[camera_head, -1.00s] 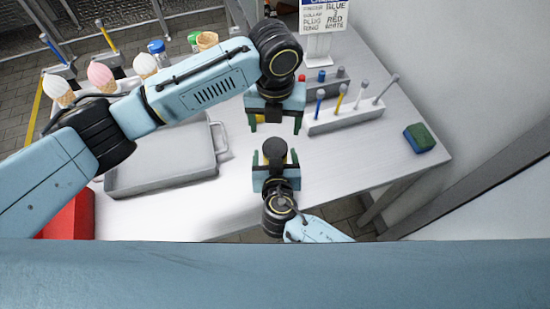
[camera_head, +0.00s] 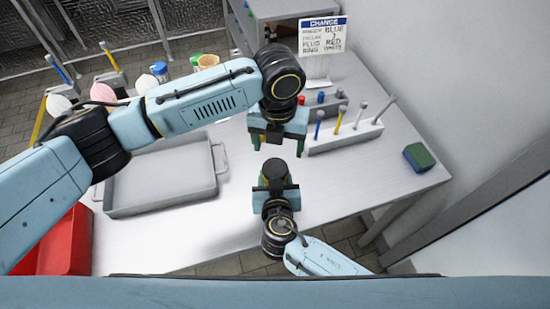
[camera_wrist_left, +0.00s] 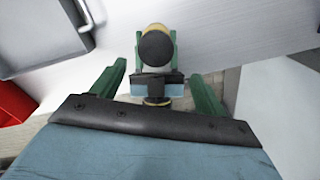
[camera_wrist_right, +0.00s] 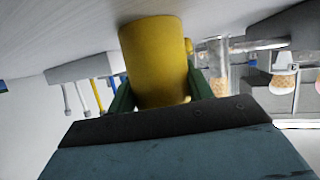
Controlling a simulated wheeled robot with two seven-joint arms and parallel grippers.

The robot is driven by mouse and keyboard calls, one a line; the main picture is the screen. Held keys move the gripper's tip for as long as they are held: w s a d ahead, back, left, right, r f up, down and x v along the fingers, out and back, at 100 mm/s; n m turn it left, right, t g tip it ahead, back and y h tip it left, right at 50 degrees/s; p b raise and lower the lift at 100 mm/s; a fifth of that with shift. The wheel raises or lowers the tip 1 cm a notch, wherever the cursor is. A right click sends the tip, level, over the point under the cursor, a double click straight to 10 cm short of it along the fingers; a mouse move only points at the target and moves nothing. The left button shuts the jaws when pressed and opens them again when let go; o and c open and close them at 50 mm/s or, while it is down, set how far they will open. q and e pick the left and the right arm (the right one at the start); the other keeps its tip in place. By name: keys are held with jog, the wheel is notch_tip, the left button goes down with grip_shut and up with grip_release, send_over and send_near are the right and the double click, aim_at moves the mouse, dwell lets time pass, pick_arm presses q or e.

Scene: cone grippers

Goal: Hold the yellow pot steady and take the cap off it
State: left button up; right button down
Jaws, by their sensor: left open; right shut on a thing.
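The yellow pot (camera_wrist_right: 157,60) fills the middle of the right wrist view, between the green fingers of my right gripper (camera_wrist_right: 155,92). My right gripper (camera_head: 275,184) is shut on the pot near the table's front edge. The round black cap (camera_head: 274,170) sits on the pot and mostly hides it from the head view. In the left wrist view the cap (camera_wrist_left: 157,48) faces me, with some yellow pot (camera_wrist_left: 156,30) behind it. My left gripper (camera_head: 276,148) is open and empty, apart from the cap; its fingers (camera_wrist_left: 159,72) point toward it.
A grey tray (camera_head: 160,208) lies left of the grippers. A rack (camera_head: 345,140) with several rods stands to the right, a sign (camera_head: 322,38) behind it. A blue-green block (camera_head: 419,157) lies at the right. A red bin (camera_head: 68,240) is at the lower left.

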aim_at(275, 168)
pick_arm(q)
jog(key=shift+w+r+m, duration=0.1)
jog(key=shift+m, duration=0.9)
jog(key=shift+a+f+m, duration=0.25)
jog(key=shift+a+m, duration=0.05)
jog(key=shift+m, duration=0.3)
jog(key=shift+f, duration=3.95)
jog(key=c, duration=1)
jog(key=n, duration=1.3)
